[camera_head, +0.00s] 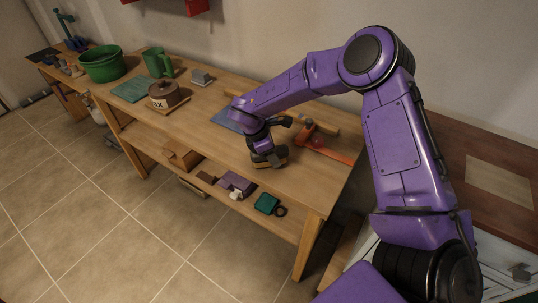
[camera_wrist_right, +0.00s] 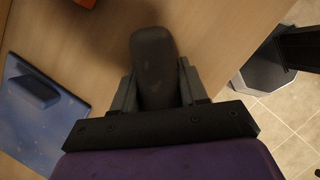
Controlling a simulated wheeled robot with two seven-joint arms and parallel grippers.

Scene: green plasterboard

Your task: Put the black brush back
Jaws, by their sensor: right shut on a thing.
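My right gripper (camera_head: 268,158) is over the front part of the wooden workbench (camera_head: 215,135), low near its top. It is shut on a dark, rounded, elongated thing, which looks like the black brush (camera_wrist_right: 154,62); it sticks out between the two fingers in the wrist view. In the head view the wrist and gripper hide most of it. A blue mat (camera_head: 227,120) lies to the left of the gripper; in the wrist view a blue block (camera_wrist_right: 34,92) rests on it. My left gripper is not in view.
An orange-red tool (camera_head: 328,150) lies right of the gripper. A brown pot (camera_head: 165,94), green mug (camera_head: 158,62) and green basin (camera_head: 102,63) stand farther left. The lower shelf holds a purple thing (camera_head: 236,182) and a teal thing (camera_head: 267,203). The tiled floor in front is clear.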

